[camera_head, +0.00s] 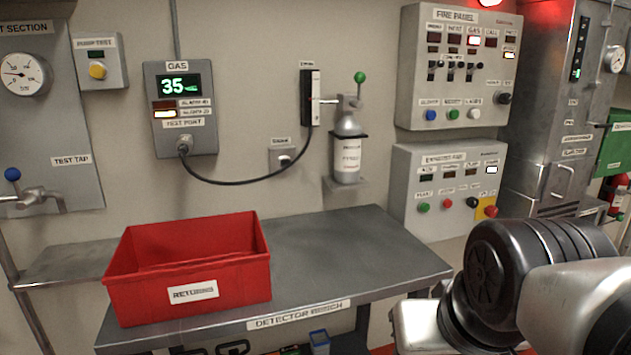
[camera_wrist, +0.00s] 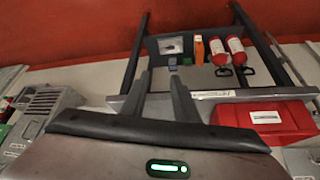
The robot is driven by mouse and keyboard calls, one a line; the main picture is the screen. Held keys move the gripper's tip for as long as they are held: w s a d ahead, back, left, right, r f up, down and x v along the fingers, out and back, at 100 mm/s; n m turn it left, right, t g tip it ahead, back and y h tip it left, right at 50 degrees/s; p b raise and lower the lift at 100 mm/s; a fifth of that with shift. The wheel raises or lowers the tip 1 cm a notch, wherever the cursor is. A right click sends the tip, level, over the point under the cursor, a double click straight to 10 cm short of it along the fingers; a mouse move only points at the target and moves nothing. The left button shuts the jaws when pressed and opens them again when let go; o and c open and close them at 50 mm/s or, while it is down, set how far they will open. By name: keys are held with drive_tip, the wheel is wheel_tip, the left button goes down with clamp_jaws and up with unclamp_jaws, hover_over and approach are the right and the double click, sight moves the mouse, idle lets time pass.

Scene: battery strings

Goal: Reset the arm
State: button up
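My arm (camera_head: 545,275) shows at the lower right of the head view, in front of the right end of the bench; its gripper is not visible there. In the wrist view my gripper (camera_wrist: 160,82) shows its two dark fingers standing apart, with nothing between them. It is open and empty, and the detector bench shows beyond the fingers.
The detector bench (camera_head: 350,255) carries a red returns bin (camera_head: 190,302) at its left; its right part is clear. A gas cylinder (camera_head: 347,160) and gas detector (camera_head: 180,140) hang on the wall. Red bottles (camera_wrist: 238,50) lie below the bench.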

wheel_tip(320, 180, up, 25)
drive_tip(key=s+p, duration=0.1)
drive_tip(key=p, duration=2.4)
drive_tip(key=shift+r+p, duration=0.2)
drive_tip(key=shift+p, duration=0.2)
